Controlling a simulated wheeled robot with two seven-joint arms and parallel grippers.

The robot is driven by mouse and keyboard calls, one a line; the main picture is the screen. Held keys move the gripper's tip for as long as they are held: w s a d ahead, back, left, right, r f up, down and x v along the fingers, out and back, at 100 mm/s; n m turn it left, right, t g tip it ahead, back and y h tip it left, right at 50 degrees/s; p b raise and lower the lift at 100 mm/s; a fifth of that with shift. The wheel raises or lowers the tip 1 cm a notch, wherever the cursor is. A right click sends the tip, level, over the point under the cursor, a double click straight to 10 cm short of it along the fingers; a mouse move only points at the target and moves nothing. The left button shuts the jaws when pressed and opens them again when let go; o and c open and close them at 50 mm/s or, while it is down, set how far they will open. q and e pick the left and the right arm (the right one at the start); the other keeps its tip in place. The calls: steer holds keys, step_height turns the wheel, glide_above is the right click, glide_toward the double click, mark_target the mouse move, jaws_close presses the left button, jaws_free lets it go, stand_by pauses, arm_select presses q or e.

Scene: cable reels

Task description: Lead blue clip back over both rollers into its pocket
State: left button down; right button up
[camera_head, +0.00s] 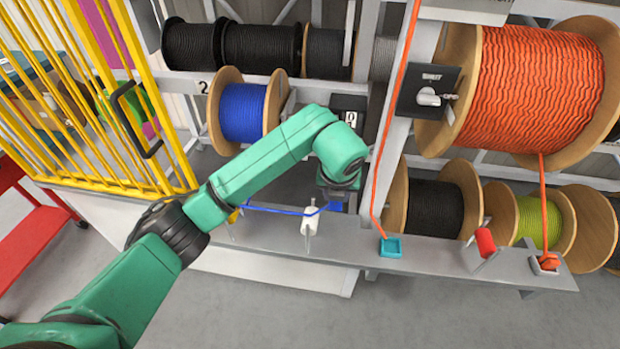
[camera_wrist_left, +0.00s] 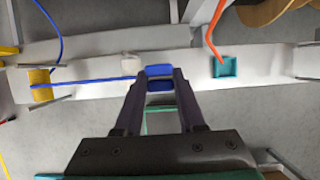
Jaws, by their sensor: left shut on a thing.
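My left gripper (camera_head: 338,194) is shut on the blue clip (camera_head: 336,207) above the white shelf (camera_head: 275,239). In the left wrist view the clip (camera_wrist_left: 158,85) sits between the fingertips (camera_wrist_left: 159,80). The blue cable (camera_head: 270,210) runs left from the clip past the white roller (camera_head: 310,222) to the yellow roller (camera_head: 233,215), partly hidden by my arm. The wrist view also shows the yellow roller (camera_wrist_left: 39,82) and the white roller (camera_wrist_left: 130,64). The blue reel (camera_head: 242,112) stands above. I cannot make out the blue clip's pocket. My right gripper is out of view.
A teal pocket (camera_head: 390,247) with an orange cable (camera_head: 388,130) coming down to it lies right of the clip. Further right are a red roller (camera_head: 485,242) and an orange clip (camera_head: 549,262). A post (camera_head: 397,100) stands behind. A yellow fence (camera_head: 110,110) is at left.

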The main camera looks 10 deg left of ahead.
arm_select(q)
steer(key=shift+s+a+r, duration=0.15)
steer(key=a+b, duration=0.4)
steer(key=a, duration=3.2)
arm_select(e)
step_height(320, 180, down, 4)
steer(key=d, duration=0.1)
arm_select(q)
step_height(320, 180, up, 10)
steer(key=p, duration=0.9)
steer(key=w+d+p, duration=0.1)
steer(key=d+p, duration=0.1)
steer(key=d, duration=0.9)
steer(key=w+d+f+p, duration=0.1)
steer(key=d+p, duration=0.1)
steer(key=d, duration=1)
steer(key=shift+w+d, duration=0.15)
steer(key=shift+w, duration=0.25)
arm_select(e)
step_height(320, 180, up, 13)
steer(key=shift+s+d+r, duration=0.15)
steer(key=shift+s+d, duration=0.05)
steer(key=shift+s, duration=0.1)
